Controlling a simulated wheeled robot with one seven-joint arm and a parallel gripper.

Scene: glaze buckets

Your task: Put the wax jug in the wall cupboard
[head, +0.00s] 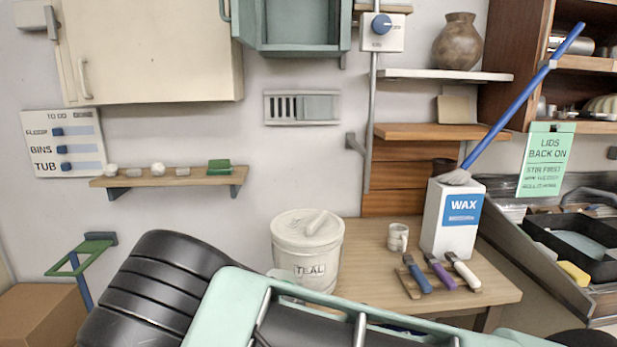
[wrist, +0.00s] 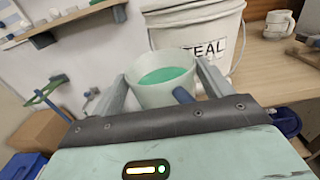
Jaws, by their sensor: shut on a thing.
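The wax jug (head: 437,225) is a white, box-shaped container with a blue WAX label, upright on the wooden table at right in the head view. The pale head of a long blue-handled tool (head: 525,92) shows at its top. My gripper (wrist: 162,74) is shut on a pale cup (wrist: 165,96) with green contents and a blue handle, beside the TEAL bucket. My fingertips are hidden in the head view. A cream wall cupboard (head: 150,50) with a shut door hangs upper left. A teal wall cupboard (head: 300,50), partly cut off, is at top centre.
The white TEAL bucket (head: 307,250) stands on the table (head: 375,285) with a mug (head: 398,237) and several handled tools (head: 440,274). Wooden shelves (head: 440,131) are above the jug. A black tray (head: 575,245) is at right. A narrow shelf (head: 168,178) holds small items.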

